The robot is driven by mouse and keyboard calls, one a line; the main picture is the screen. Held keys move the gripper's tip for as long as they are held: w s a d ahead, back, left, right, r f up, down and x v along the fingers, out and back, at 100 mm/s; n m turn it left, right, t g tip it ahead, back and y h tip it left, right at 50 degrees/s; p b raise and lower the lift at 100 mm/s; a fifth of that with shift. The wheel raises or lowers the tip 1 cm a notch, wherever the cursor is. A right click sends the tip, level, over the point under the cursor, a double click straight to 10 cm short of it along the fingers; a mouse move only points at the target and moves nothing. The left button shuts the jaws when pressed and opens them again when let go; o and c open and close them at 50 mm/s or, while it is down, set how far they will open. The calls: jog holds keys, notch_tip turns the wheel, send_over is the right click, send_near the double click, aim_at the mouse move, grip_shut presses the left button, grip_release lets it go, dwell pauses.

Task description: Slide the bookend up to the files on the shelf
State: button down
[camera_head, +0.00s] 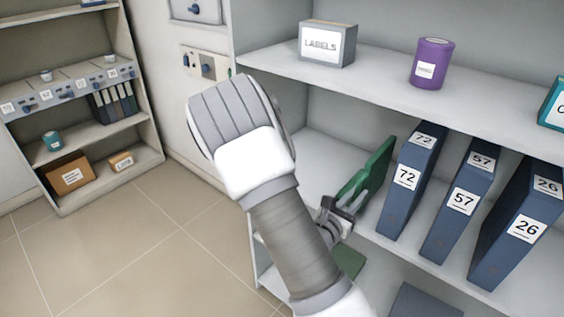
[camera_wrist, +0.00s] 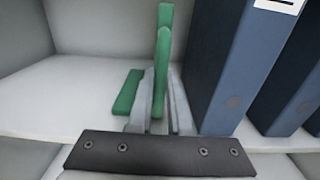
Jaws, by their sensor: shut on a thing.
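The green bookend (camera_head: 376,173) stands upright on the middle shelf, left of the blue files. In the wrist view the bookend (camera_wrist: 163,60) has its flat base foot on the left and its upright plate between my fingers. My gripper (camera_head: 340,208) is shut on the plate's front edge; the wrist view shows both fingers (camera_wrist: 160,105) around it. The nearest file, number 72 (camera_head: 408,180), is just right of the bookend; its side (camera_wrist: 222,70) is close to my right finger. I cannot tell whether they touch. Files 57 (camera_head: 462,200) and 26 (camera_head: 518,225) lean further right.
The shelf (camera_wrist: 65,100) is bare left of the bookend. Above, the upper shelf holds a LABELS box (camera_head: 327,44), a purple canister (camera_head: 431,63) and a teal box (camera_head: 555,105). A second shelf unit (camera_head: 150,160) stands at the far left, with open floor between.

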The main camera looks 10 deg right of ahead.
jog(key=shift+s+d, duration=0.75)
jog(key=shift+s, duration=0.25)
jog(key=shift+s+d, duration=0.7)
jog(key=shift+s, duration=0.25)
jog(key=shift+s+d+r+p, duration=0.1)
jog(key=shift+s+d+p, duration=0.25)
jog(key=shift+p, duration=0.7)
jog(key=c, duration=0.6)
grip_release()
jog(key=shift+c, duration=0.2)
jog(key=shift+a, duration=0.1)
